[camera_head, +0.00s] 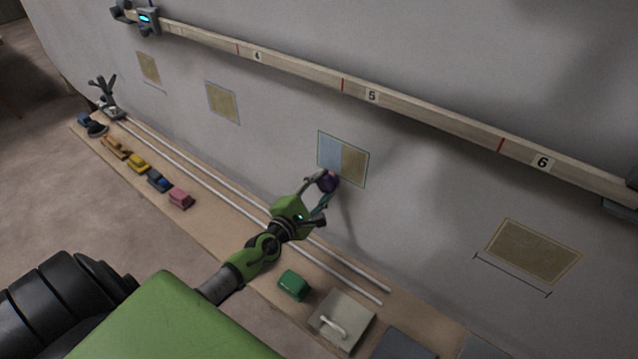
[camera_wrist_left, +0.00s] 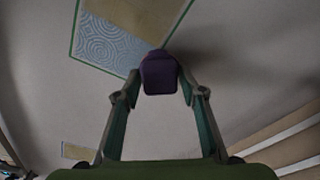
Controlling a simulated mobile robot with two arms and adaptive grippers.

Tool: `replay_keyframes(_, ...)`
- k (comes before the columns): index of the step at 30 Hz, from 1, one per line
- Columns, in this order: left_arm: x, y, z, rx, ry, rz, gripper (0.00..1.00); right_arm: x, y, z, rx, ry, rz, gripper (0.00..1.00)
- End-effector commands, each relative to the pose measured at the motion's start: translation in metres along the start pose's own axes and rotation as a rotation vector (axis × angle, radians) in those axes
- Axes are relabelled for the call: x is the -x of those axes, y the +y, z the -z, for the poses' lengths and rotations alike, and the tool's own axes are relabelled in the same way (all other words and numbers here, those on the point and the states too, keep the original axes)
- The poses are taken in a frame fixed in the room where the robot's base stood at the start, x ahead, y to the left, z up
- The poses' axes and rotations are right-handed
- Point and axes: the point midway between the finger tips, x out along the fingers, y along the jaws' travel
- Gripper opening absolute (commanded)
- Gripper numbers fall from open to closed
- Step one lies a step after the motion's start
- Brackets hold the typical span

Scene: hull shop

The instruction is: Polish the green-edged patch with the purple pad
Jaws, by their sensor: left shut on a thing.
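The green-edged patch (camera_head: 355,163) is on the grey wall. Its left part is pale blue and its right part tan. In the left wrist view the patch (camera_wrist_left: 112,42) shows swirl marks on the blue part. My left gripper (camera_head: 319,190) is shut on the purple pad (camera_head: 328,182), which overlaps the patch's lower edge in the head view. In the left wrist view the pad (camera_wrist_left: 160,75) sits between both fingers, by a lower edge of the patch. I cannot tell whether the pad touches the wall. My right gripper is out of view.
A numbered wooden rail (camera_head: 300,68) crosses the wall above. Other tan patches, such as the right one (camera_head: 533,252), are on the wall. Below, a ledge holds white rods (camera_head: 190,166), several coloured blocks, a green block (camera_head: 293,285) and a handled plate (camera_head: 342,318).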

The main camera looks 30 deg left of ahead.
Motion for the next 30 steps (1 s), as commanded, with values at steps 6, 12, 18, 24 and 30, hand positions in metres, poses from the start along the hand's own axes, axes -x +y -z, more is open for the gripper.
replay_keyframes(6, 0.002, -0.007, -0.016, 0.001, 0.0, -0.001, 0.19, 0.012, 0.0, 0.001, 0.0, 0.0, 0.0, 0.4)
replay_keyframes(12, 0.002, -0.008, -0.016, -0.001, 0.0, -0.001, 0.19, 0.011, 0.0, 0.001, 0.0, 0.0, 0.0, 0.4)
replay_keyframes(18, 0.0, -0.008, -0.016, -0.001, 0.0, -0.001, 0.19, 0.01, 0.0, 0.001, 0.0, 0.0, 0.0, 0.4)
replay_keyframes(24, -0.004, -0.009, -0.016, 0.0, -0.001, -0.001, 0.19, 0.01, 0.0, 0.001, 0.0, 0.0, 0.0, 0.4)
replay_keyframes(30, -0.008, -0.008, -0.017, 0.0, -0.001, -0.001, 0.19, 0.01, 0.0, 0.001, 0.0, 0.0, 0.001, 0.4)
